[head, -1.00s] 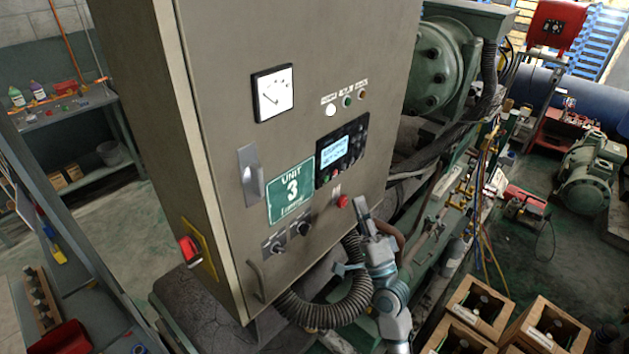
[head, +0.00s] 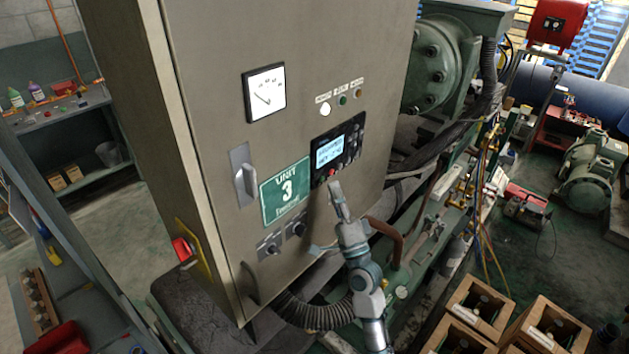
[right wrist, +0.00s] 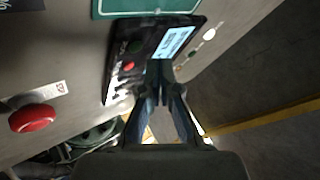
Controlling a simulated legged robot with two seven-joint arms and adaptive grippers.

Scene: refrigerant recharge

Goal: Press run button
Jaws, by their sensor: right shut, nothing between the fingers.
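The control panel (head: 338,150) with its lit screen (head: 328,152) is on the front of the grey cabinet. In the right wrist view the panel (right wrist: 116,75) shows a green button (right wrist: 134,46) and a red button (right wrist: 129,67) beside the screen (right wrist: 176,42). No label saying run is readable. My right gripper (head: 335,185) is shut and empty, its tips just below the panel in the head view. In the right wrist view the tips (right wrist: 158,68) overlap the panel edge; I cannot tell whether they touch it. My left gripper is not in view.
A red mushroom button (right wrist: 33,118) sits on the cabinet face; my right gripper hides it in the head view. Two dark knobs (head: 283,239) and a green Unit 3 sign (head: 286,192) are nearby. A ribbed hose (head: 315,313) and green machinery lie below and right.

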